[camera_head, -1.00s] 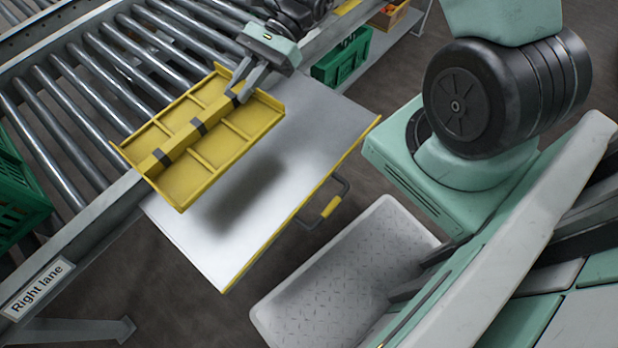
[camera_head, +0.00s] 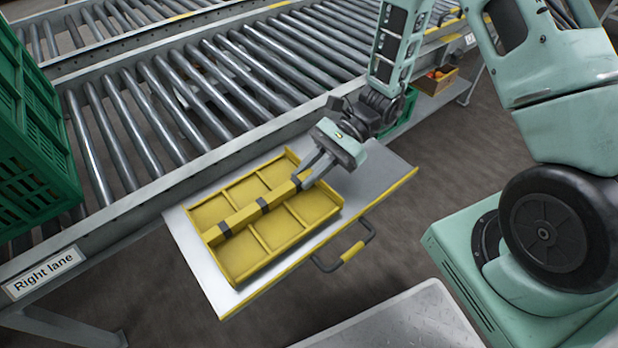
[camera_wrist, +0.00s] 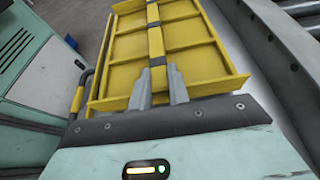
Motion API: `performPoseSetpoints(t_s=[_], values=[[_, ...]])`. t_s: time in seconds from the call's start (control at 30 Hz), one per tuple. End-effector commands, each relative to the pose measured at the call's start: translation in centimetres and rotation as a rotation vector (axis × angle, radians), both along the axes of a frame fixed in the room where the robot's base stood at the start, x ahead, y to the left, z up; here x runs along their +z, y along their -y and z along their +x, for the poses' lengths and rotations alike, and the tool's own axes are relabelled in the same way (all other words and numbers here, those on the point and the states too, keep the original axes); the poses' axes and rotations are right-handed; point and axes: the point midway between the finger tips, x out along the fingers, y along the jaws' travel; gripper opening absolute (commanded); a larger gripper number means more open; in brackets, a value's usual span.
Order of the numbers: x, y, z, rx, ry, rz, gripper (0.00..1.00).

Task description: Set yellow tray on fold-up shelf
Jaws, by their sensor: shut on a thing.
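The yellow tray (camera_head: 285,231), divided into several shallow compartments with a raised central bar, is over the fold-up shelf (camera_head: 372,184). The shelf is a flat grey-white panel with a yellow front edge, folded out level beside the conveyor. The tray lies within the shelf's outline and looks low on it or resting; its underside is hidden. My gripper (camera_head: 308,177) is shut on the tray's central bar near its right end.
A roller conveyor (camera_head: 188,92) runs behind the shelf, with a "Right lane" label (camera_head: 44,273) on its frame. A green crate (camera_head: 30,140) stands at the left on the rollers. A handle (camera_head: 352,250) sticks out from the shelf's front edge. Bare shelf shows right of the tray.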

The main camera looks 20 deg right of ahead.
Motion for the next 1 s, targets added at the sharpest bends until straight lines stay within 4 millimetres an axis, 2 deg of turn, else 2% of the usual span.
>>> performPoseSetpoints(t_s=[0.03,0.07,0.43,0.47,0.53,0.87,1.0], values=[[-1.0,0.0,0.0,0.000,-0.002,-0.001,0.00],[-1.2,0.0,0.0,0.001,-0.001,0.000,0.00],[-1.4,0.0,0.0,0.000,0.000,0.001,0.00],[-1.4,0.0,0.0,0.000,0.000,0.000,0.20],[-1.4,0.0,0.0,0.000,0.000,0.000,0.39],[-1.1,0.0,0.0,0.001,0.001,0.000,0.39],[-0.4,1.2,0.5,-0.002,0.003,0.000,0.39]])
